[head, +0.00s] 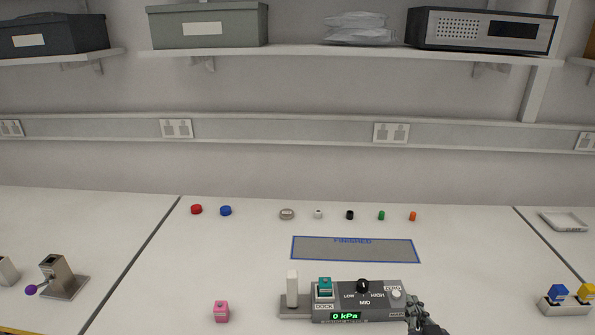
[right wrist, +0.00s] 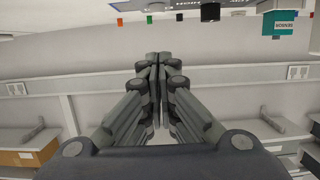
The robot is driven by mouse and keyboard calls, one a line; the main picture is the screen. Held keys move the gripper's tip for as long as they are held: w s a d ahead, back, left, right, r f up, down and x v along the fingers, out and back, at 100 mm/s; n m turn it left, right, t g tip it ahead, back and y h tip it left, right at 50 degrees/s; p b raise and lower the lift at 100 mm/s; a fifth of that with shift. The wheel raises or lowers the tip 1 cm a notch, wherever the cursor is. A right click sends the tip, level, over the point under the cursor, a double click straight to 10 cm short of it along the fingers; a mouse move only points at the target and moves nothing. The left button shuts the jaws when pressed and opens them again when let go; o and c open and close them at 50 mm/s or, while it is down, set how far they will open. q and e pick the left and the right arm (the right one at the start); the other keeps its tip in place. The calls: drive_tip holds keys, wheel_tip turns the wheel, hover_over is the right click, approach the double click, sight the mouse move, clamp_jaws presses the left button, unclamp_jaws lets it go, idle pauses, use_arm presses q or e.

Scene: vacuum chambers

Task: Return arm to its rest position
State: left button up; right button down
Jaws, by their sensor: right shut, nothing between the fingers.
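My right gripper (head: 416,312) is in the head view at the lower right, beside the right end of the grey control unit. It is shut and empty. In the right wrist view its fingers (right wrist: 158,62) are together with nothing between them. The control unit (head: 385,312) has a black knob (head: 363,286) with marks around it, a white button (head: 396,294), a teal block (head: 325,287) at the dock and a green display (head: 346,316) reading 0 kPa. I cannot tell whether the gripper touches the unit. My left gripper is in neither view.
A blue-edged mat (head: 355,254) marked FINISHED lies behind the unit. A pink block (head: 221,311) stands to the left. Several small coloured caps line the back of the bench. A holder (head: 566,307) with blue and yellow blocks stands at the right. A shelf (head: 290,54) hangs above.

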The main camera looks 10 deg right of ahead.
drive_tip(key=s+a+f+n+g+y, duration=0.1)
drive_tip(key=s+a+f+n+g, duration=0.15)
drive_tip(key=s+a+g, duration=0.4)
drive_tip(key=s+a+f+n+g+y, duration=0.1)
drive_tip(key=s+a+f, duration=0.25)
drive_tip(key=s, duration=0.65)
drive_tip(key=s+a+f+n+g+y, duration=0.1)
drive_tip(key=s+a+f+g+y, duration=0.15)
drive_tip(key=s+a+g, duration=0.4)
wheel_tip(320, 180, down, 26)
drive_tip(key=s+d+t, duration=0.1)
drive_tip(key=s+d, duration=0.1)
drive_tip(key=s, duration=0.1)
drive_tip(key=s+d+f+h, duration=0.1)
drive_tip(key=s+d+f, duration=0.2)
drive_tip(key=s+f, duration=1.3)
drive_tip(key=shift+s+f+g, duration=0.3)
drive_tip(key=shift+f+g, duration=0.05)
drive_tip(key=shift+g, duration=0.05)
drive_tip(key=shift+n, duration=0.25)
